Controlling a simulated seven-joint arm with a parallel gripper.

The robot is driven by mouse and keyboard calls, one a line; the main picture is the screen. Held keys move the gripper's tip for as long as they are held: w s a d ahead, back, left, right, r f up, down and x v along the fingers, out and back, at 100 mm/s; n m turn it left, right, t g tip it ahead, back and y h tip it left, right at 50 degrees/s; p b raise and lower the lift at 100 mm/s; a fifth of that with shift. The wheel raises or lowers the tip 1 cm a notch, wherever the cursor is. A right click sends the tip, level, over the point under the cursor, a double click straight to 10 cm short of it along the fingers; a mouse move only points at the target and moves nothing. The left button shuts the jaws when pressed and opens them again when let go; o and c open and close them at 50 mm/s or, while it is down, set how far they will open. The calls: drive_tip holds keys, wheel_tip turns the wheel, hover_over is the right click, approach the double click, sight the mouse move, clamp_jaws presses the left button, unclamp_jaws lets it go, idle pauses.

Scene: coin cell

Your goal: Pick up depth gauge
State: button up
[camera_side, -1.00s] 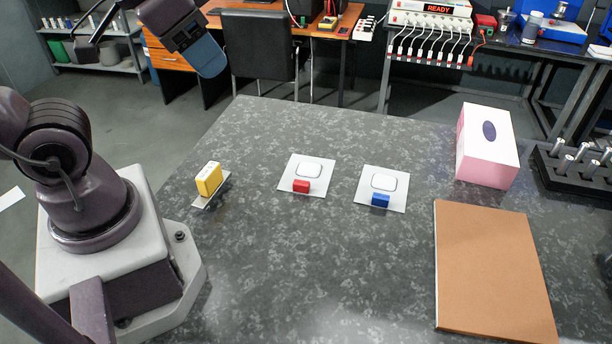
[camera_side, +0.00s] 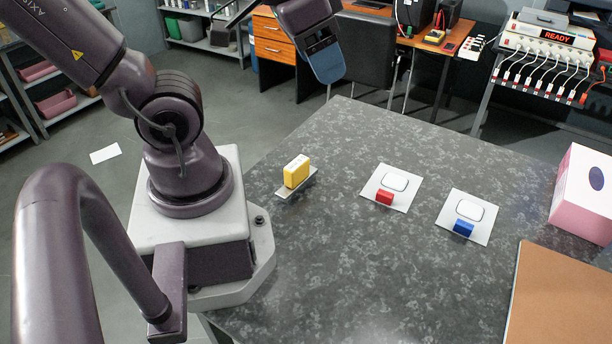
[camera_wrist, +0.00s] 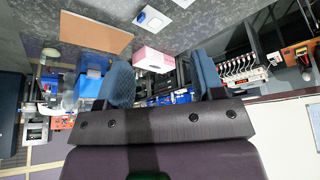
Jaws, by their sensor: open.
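The depth gauge appears to be the yellow block with a flat grey metal strip (camera_side: 296,174) on the left part of the dark speckled table. In the side view my gripper (camera_side: 328,66) is up beyond the table's far edge, well above and apart from the gauge. In the wrist view my gripper (camera_wrist: 163,82) shows two blue padded fingers spread wide, with nothing between them. The gauge is not in the wrist view.
White cards with a red block (camera_side: 384,197) and a blue block (camera_side: 463,228) lie right of the gauge. A brown board (camera_side: 560,300) and a pink-and-white box (camera_side: 583,190) are further right. The table (camera_side: 350,270) is bare in front of the cards.

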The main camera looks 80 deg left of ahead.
drive_tip(key=a+f+n+g, duration=0.4)
drive_tip(key=a+f, duration=0.2)
drive_tip(key=f, duration=0.3)
drive_tip(key=n+g+h, duration=0.1)
drive_tip(key=n+g, duration=0.1)
drive_tip(key=n, duration=0.1)
hover_over(297, 175)
drive_tip(key=a, duration=0.1)
wheel_tip(297, 175, down, 9)
drive_tip(key=shift+w+a+f+t, duration=0.15)
drive_tip(key=shift+a+f+t, duration=0.35)
drive_tip(key=shift+a+f, duration=0.15)
drive_tip(key=shift+y, duration=0.3)
wheel_tip(297, 175, down, 8)
drive_tip(key=shift+w+r, duration=0.1)
drive_tip(key=shift+r, duration=0.1)
drive_tip(key=shift+d+f, duration=0.1)
drive_tip(key=shift+f, duration=2.5)
drive_tip(key=c, duration=1.1)
